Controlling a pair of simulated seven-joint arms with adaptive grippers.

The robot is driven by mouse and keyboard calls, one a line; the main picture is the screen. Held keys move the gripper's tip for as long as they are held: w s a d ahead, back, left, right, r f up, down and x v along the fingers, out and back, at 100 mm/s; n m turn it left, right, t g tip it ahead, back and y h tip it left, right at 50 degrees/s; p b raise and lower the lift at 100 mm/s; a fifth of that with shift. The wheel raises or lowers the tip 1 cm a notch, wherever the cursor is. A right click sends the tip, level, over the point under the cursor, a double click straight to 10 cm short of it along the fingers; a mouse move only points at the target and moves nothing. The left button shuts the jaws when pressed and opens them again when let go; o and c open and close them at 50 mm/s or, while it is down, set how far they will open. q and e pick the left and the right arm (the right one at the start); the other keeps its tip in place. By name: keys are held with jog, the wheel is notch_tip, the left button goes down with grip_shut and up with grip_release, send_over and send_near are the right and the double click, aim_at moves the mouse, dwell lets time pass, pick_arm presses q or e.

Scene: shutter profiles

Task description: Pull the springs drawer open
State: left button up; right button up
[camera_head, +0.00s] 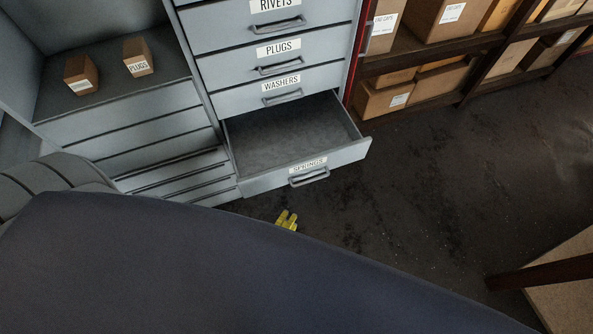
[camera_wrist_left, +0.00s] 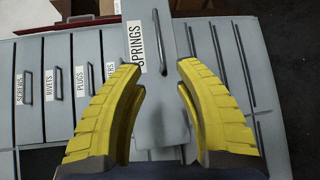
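The springs drawer (camera_head: 330,166) is the lowest labelled drawer of the grey cabinet in the head view. It stands open, pulled well out, and its grey inside looks empty. Its bar handle (camera_head: 309,177) is on the front beside the SPRINGS label. In the left wrist view the drawer front (camera_wrist_left: 172,110) and its handle (camera_wrist_left: 159,42) lie beyond the fingertips. My left gripper (camera_wrist_left: 161,72) has its yellow fingers spread apart with nothing between them. In the head view, only the yellow tips of the left gripper (camera_head: 287,220) show, below the drawer front and apart from the handle. My right gripper is not visible.
The washers drawer (camera_head: 283,92) and plugs drawer (camera_head: 277,62) above are shut. Two small brown boxes (camera_head: 139,58) stand on the grey surface at left. A shelf rack (camera_head: 432,105) with cardboard boxes stands at right. The dark floor (camera_head: 430,190) right of the drawer is clear.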

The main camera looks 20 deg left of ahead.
aim_at(310, 180)
pick_arm(q)
jog(key=shift+n, duration=0.5)
jog(key=w, duration=0.5)
jog(key=w+f, duration=0.1)
jog(key=w, duration=0.5)
jog(key=w+f, duration=0.1)
jog(key=w, duration=0.5)
jog(key=shift+w+d+f, duration=0.15)
jog(key=shift+d, duration=0.1)
jog(key=shift+o, duration=0.2)
grip_shut()
